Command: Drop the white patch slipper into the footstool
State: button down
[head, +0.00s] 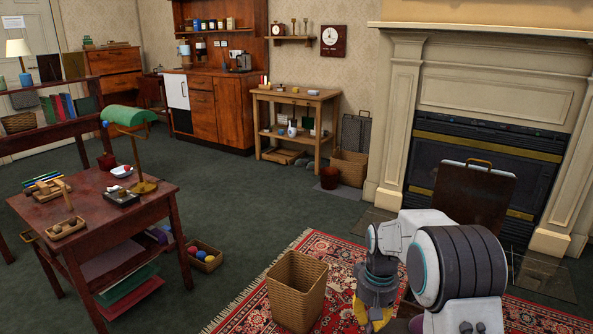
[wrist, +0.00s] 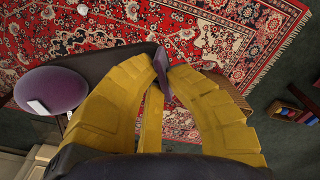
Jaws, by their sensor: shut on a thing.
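My gripper shows in the wrist view (wrist: 160,70), its yellow fingers shut on a thin purple slipper (wrist: 162,62) seen nearly edge-on. I cannot make out a white patch on the part of it that shows. A long dark surface (wrist: 115,66), possibly part of the footstool, lies beyond the fingertips. In the head view a dark brown panel with a handle (head: 468,198) stands upright behind my arm, perhaps the footstool's raised lid.
A wicker basket (head: 297,290) stands on the red patterned rug (head: 330,246), left of my gripper. A wooden table (head: 95,205) with a green lamp is at the left. The fireplace (head: 487,165) is behind my arm. Green carpet (head: 255,210) is clear in the middle.

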notch_tip(320, 180, up, 23)
jog(key=s+p, duration=0.1)
jog(key=p, duration=2.7)
jog(key=shift+s+f, duration=0.2)
jog(key=shift+s, duration=0.2)
